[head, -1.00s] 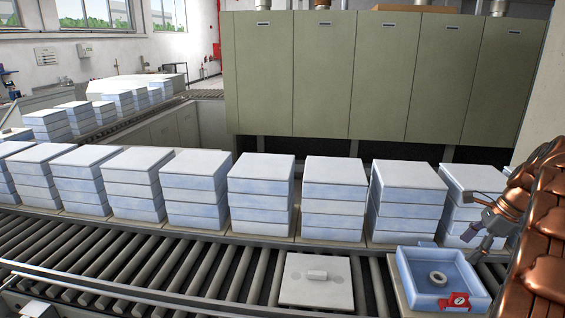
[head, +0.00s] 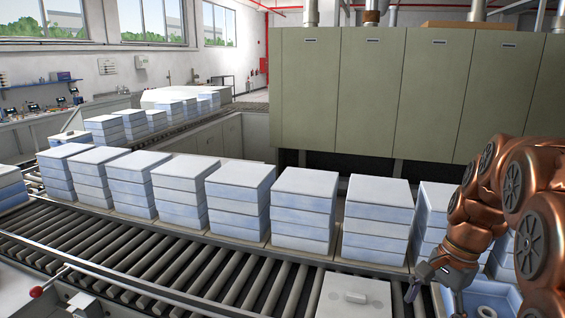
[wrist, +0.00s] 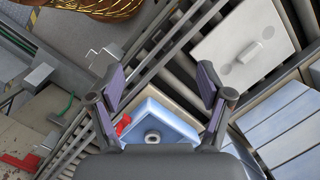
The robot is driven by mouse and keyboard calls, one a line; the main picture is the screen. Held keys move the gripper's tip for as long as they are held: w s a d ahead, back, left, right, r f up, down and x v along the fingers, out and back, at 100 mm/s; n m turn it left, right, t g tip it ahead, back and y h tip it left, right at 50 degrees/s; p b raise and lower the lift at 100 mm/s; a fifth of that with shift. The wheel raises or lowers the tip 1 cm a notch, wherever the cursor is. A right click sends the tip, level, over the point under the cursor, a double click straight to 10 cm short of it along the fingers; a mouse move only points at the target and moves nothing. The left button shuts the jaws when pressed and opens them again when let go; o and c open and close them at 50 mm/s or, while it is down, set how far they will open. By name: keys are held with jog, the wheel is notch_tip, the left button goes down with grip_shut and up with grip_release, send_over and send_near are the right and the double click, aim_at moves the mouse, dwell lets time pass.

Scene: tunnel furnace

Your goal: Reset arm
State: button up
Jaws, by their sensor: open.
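My arm is bent at the right of the head view. My gripper (head: 425,287) points down near the front conveyor, beside an open blue box (head: 497,287). In the wrist view my gripper (wrist: 160,82) has its two fingers wide apart with nothing between the tips. The blue box (wrist: 178,122) shows beyond and below the fingers, holding a pale ring (wrist: 153,137). A red tag (wrist: 123,125) is at its side. My gripper's body hides part of the box.
A pale lid with a small handle (head: 340,308) lies on the rollers left of the box. It also shows in the wrist view (wrist: 230,60). Stacked blue boxes (head: 301,213) line the conveyor behind. Green furnace cabinets (head: 345,95) stand further back. Rollers (head: 150,262) at left are bare.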

jog(key=s+a+f+n+h, duration=0.1)
jog(key=s+a+f+n, duration=0.1)
jog(key=s+a+n, duration=0.2)
jog(key=s+a+f+n, duration=0.2)
jog(key=s+a+n, duration=0.2)
jog(key=s, duration=0.6)
jog(key=s+a+f+n+g+h, duration=0.1)
jog(key=s+a+f+n, duration=0.1)
jog(key=s+a+n, duration=0.2)
jog(key=s, duration=0.2)
jog(key=shift+s+n+h, duration=0.3)
jog(key=shift+s+n, duration=0.1)
